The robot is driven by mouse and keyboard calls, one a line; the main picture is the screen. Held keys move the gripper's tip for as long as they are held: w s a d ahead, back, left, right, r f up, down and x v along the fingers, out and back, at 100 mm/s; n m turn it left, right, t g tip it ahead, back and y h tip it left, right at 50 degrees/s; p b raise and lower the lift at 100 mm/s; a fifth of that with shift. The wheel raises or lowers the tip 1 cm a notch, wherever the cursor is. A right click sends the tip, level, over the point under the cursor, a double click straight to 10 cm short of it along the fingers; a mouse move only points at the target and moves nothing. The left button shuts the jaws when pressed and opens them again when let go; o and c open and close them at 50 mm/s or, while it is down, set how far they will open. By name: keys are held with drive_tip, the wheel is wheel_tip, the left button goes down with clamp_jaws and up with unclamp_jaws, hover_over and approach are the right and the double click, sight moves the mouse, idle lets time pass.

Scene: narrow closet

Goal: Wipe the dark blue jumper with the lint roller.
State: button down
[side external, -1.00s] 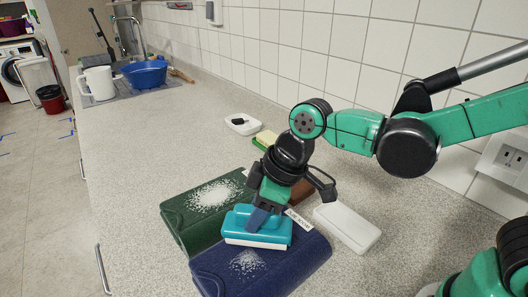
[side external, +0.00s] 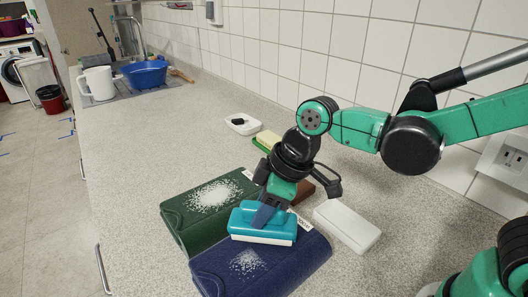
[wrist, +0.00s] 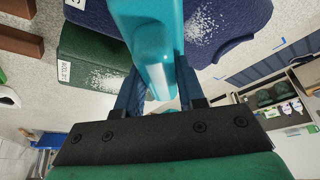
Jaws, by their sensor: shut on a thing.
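The dark blue jumper (side external: 300,262) lies folded on the counter at the front, with a patch of white specks (side external: 247,262) on its near left part. My gripper (side external: 264,213) is shut on a teal block-shaped tool with a white underside (side external: 258,224), which looks to be the lint roller. The tool is over the jumper's far left edge, beside the green folded garment; I cannot tell whether it touches the cloth.
A dark green folded garment (side external: 178,215) with white specks lies just behind the jumper. A white block (side external: 347,225) lies to the right. A brown item (side external: 302,190), a yellow-green sponge (side external: 266,139) and a white dish (side external: 241,124) stand farther back along the tiled wall.

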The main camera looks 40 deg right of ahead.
drive_tip(key=shift+s+a+r, duration=0.1)
drive_tip(key=shift+a, duration=1.8)
drive_tip(key=shift+s+a, duration=0.1)
drive_tip(key=shift+a, duration=1.8)
wheel_tip(320, 180, up, 8)
drive_tip(key=shift+d, duration=0.1)
